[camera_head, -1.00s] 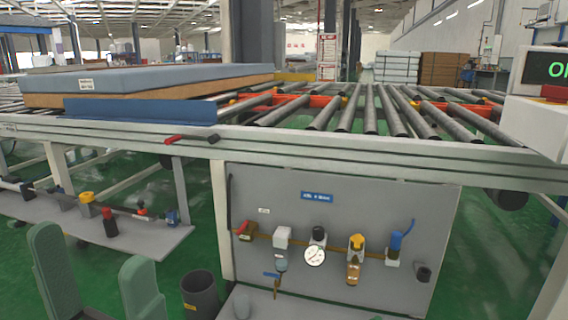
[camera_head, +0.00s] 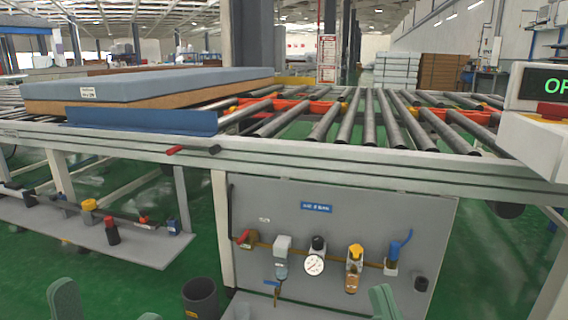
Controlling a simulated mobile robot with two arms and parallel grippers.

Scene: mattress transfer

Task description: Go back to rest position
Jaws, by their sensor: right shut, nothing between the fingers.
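My right gripper (camera_head: 384,303) shows only as a small green piece at the bottom edge, in front of the grey panel. Its fingers are together, it holds nothing and most of it is cut off.
A blue plate (camera_head: 140,120) stands along the mattress's near side. A grey panel (camera_head: 340,220) with valves and a gauge hangs under the conveyor. A dark bin (camera_head: 200,298) stands on the green floor. A control box (camera_head: 540,135) is at right. The rollers right of the mattress are bare.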

